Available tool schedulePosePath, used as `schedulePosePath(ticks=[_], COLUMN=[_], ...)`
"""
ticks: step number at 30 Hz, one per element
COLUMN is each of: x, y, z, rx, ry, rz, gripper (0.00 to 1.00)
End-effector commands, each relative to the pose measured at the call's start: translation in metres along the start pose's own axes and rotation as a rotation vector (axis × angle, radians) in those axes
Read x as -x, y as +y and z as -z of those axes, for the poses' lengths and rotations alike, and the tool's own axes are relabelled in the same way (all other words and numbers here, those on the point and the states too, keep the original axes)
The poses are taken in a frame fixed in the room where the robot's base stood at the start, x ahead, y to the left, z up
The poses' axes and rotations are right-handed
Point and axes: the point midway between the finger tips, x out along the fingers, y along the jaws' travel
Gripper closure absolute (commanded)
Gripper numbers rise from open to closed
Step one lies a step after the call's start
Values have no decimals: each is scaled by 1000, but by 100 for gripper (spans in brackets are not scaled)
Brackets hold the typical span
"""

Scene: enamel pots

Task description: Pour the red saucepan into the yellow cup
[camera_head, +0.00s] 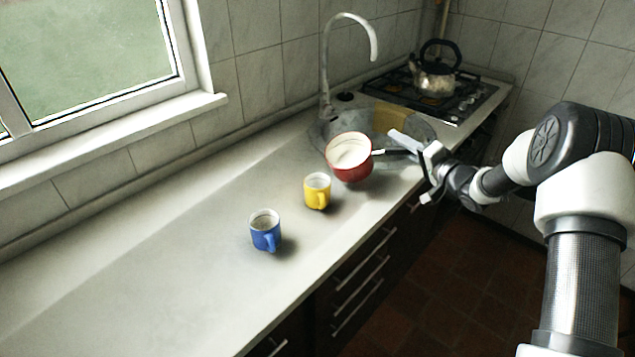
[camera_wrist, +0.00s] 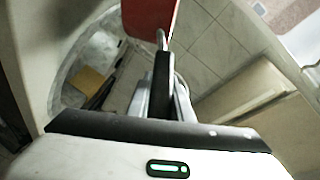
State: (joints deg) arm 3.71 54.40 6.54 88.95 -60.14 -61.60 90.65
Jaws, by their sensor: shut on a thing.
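The red saucepan (camera_head: 351,171) has a pale inside and is held by its dark handle, tilted a little toward the camera, near the sink. My gripper (camera_head: 404,150) is shut on the handle, to the right of the pan. In the wrist view the dark handle (camera_wrist: 163,85) runs between the fingers to the red pan wall (camera_wrist: 150,16) at the top. The yellow cup (camera_head: 317,192) stands upright on the counter, just left of and nearer than the pan, handle to the front. Its base is on the counter. What the pan holds is hard to tell.
A blue cup (camera_head: 265,232) stands upright on the counter (camera_head: 180,270), left of the yellow cup. Behind the pan are the sink (camera_head: 412,122), a tall faucet (camera_head: 325,70) and a kettle (camera_head: 436,76) on the stove. The counter's left side is clear.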

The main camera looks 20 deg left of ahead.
Motion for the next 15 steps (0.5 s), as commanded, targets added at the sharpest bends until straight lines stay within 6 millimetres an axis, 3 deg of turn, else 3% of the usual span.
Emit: schedulePosePath(ticks=[15], x=[1], y=[-16], z=[-3], rx=[57], ry=[10], rz=[16], gripper=[100])
